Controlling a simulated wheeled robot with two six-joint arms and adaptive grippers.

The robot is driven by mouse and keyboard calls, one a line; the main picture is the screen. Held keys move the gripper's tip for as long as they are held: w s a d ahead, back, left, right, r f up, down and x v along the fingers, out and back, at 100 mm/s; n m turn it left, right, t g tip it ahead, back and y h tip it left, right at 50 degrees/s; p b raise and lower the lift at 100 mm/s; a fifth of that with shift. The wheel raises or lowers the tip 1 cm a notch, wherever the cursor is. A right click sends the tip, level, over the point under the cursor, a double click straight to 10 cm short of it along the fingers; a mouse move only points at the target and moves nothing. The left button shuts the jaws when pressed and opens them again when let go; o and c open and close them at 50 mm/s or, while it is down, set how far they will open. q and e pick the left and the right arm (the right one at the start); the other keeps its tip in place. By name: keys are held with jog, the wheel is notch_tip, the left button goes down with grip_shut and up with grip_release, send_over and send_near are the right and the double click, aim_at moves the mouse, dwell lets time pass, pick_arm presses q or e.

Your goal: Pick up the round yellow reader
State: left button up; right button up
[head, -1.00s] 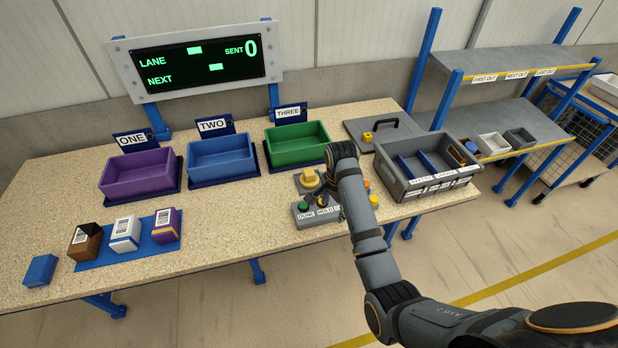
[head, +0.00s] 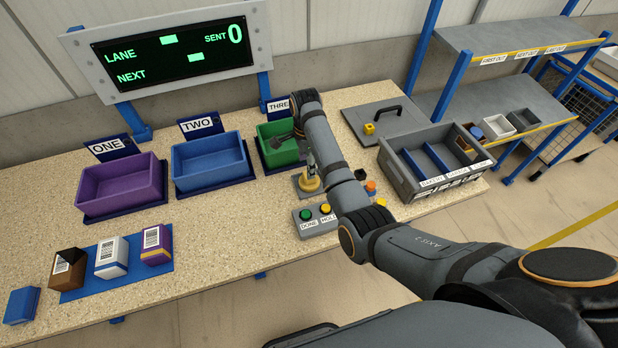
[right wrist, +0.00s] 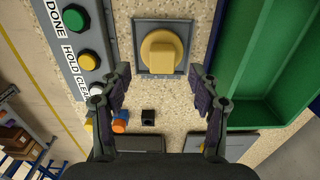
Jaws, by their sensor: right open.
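The round yellow reader (head: 309,183) sits on a small grey base plate on the table, behind the button box. In the right wrist view the reader (right wrist: 160,50) shows as a yellow disc with a raised block across it, upright in its square grey holder. My right gripper (right wrist: 160,78) is open and empty, pointing down. Its two fingers stand apart to either side of the reader's line, with the reader just beyond the fingertips in the picture. I see no contact. In the head view my right arm partly hides the gripper and reader. My left gripper is not in view.
The button box (head: 318,219) with coloured buttons lies close in front of the reader. The green bin (head: 268,155) stands close behind it. A grey divided crate (head: 398,176) is to the right. Blue and purple bins and several packages stand on the left.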

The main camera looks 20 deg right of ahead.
jog(key=f, duration=0.2)
jog(key=p, duration=0.1)
jog(key=shift+w+d+f, duration=0.25)
jog(key=shift+d+f, duration=0.05)
jog(key=shift+f, duration=0.1)
jog(key=f, duration=0.3)
jog(key=shift+s+d+f+p, duration=0.1)
jog(key=shift+d+f+p, duration=0.15)
jog(key=shift+f+p, duration=0.1)
jog(key=shift+f, duration=0.15)
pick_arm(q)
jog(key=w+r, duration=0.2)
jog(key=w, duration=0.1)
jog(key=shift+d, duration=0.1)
pick_arm(e)
jog(key=c, duration=1.3)
